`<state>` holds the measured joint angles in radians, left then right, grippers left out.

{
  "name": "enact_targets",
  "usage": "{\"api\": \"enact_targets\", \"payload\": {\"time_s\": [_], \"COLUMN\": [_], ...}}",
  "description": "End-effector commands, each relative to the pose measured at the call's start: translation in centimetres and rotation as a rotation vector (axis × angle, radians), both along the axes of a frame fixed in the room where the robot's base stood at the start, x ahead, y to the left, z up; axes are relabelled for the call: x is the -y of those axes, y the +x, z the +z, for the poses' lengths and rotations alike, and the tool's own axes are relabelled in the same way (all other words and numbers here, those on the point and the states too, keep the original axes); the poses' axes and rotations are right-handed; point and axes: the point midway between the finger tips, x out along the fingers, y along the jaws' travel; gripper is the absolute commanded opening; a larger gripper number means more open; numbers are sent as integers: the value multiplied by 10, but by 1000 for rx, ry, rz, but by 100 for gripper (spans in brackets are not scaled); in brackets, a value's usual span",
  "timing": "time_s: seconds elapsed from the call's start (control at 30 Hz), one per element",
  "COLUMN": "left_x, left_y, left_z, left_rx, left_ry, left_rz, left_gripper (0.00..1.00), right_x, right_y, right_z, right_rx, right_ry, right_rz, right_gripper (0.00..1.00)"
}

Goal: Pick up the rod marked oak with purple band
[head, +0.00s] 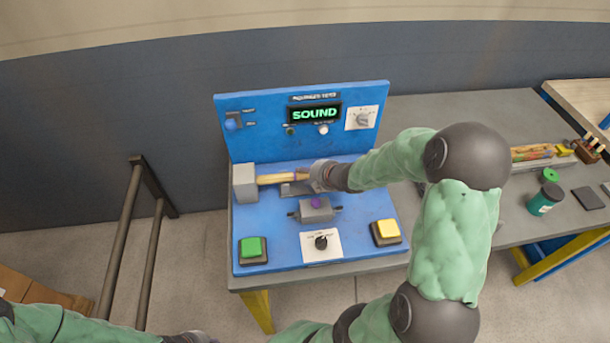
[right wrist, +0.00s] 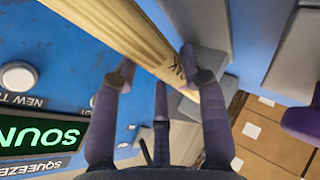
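A pale wooden rod (head: 277,179) lies across the blue tester panel, its left end at a grey block (head: 244,183). In the right wrist view the rod (right wrist: 128,32) runs from upper left to lower right, with dark lettering that looks like OAK near its near end. I cannot see a purple band on it. My right gripper (head: 312,177) is at the rod's right end. In the right wrist view its fingers (right wrist: 158,62) are spread, with tips near both edges of the rod; contact is unclear. My left gripper (head: 190,338) is barely in view at the bottom edge.
My right arm covers the middle.

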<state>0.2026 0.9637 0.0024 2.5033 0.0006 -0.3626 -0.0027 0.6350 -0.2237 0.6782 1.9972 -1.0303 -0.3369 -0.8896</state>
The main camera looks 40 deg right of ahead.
Motion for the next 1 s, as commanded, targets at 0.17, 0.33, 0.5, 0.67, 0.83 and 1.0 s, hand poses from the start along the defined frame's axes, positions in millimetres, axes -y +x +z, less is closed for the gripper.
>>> {"api": "enact_targets", "payload": {"time_s": [0.17,0.33,0.5,0.67,0.83,1.0], "left_x": [0,0,0,0,0,0], "left_y": [0,0,0,0,0,0], "left_z": [0,0,4,14,25,40], "left_rx": [0,0,0,0,0,0], "left_ry": [0,0,0,0,0,0], "left_rz": [0,0,0,0,0,0], "left_gripper": [0,0,0,0,0,0], "right_x": [0,0,0,1,2,4], "right_y": [0,0,-5,-17,-43,-75], "right_z": [0,0,6,20,33,50], "right_rx": [0,-1,1,1,-1,-2], "right_ry": [1,1,0,0,0,-1], "right_rz": [1,1,0,-2,-3,-5], "right_gripper": [0,0,0,0,0,0]}}
